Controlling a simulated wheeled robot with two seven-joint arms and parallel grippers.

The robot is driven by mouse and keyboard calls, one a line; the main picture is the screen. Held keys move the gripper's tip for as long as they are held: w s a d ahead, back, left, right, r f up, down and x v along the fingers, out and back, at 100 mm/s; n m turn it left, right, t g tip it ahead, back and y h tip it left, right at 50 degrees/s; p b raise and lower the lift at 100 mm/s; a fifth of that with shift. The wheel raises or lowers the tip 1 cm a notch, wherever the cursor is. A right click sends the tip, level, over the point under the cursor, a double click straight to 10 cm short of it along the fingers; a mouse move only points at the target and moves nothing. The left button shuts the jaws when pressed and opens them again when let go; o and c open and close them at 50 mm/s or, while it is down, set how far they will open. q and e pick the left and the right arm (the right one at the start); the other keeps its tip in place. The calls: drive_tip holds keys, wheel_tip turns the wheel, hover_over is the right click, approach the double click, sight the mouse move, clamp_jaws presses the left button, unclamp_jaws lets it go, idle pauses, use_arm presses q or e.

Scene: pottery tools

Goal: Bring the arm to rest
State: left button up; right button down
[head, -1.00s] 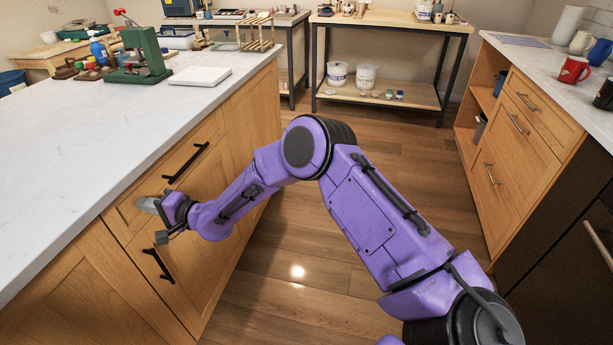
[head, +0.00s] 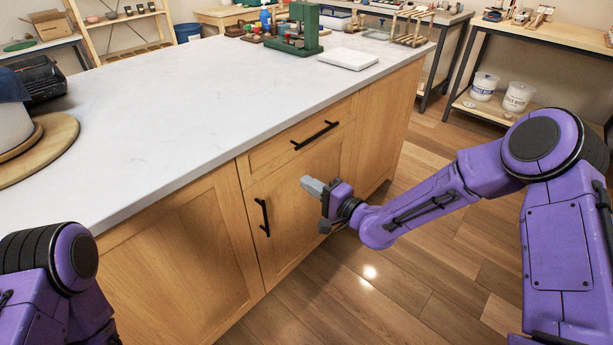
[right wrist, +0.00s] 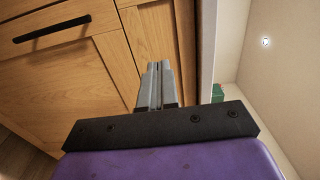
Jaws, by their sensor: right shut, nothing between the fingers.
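My right arm, purple with black joints, reaches in from the right in the head view. Its gripper (head: 312,188) is in front of the island's wooden cabinet (head: 195,245), beside the lower door handle (head: 263,216) and below the drawer handle (head: 315,136). The right gripper is shut and empty. In the right wrist view its two grey fingers (right wrist: 157,75) lie together, with cabinet wood beyond them. Part of my left arm (head: 60,270) shows at the lower left of the head view; its gripper is not in view.
The white countertop (head: 180,110) is mostly clear. A green press (head: 296,30) and a white slab (head: 347,59) stand at its far end. A wooden round board (head: 55,140) is at the left. Wooden floor (head: 400,280) lies open beside the island. Shelves with buckets (head: 517,97) stand at the back right.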

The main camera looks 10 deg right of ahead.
drive_tip(key=s+d+f+n+g+h, duration=0.1)
drive_tip(key=s+d+f+g+h, duration=0.2)
drive_tip(key=s+f, duration=0.4)
drive_tip(key=s+d+f+n+g+h, duration=0.1)
drive_tip(key=s+d+f+h, duration=0.3)
drive_tip(key=f, duration=0.5)
drive_tip(key=s+d+f+g+h+p, duration=0.1)
drive_tip(key=s+d+f+g+h, duration=0.1)
drive_tip(key=s, duration=0.7)
drive_tip(key=s+d+f+n+g+h+p, duration=0.1)
drive_tip(key=s+d+f+g+h, duration=0.1)
drive_tip(key=s, duration=0.7)
drive_tip(key=s+d+f+n+g+h, duration=0.1)
drive_tip(key=s+d+f+g+h, duration=0.1)
drive_tip(key=s, duration=0.7)
wheel_tip(320, 180, down, 3)
drive_tip(key=d+g, duration=0.1)
drive_tip(key=d, duration=0.2)
drive_tip(key=shift+r+g+p, duration=0.2)
drive_tip(key=shift+g+p, duration=0.2)
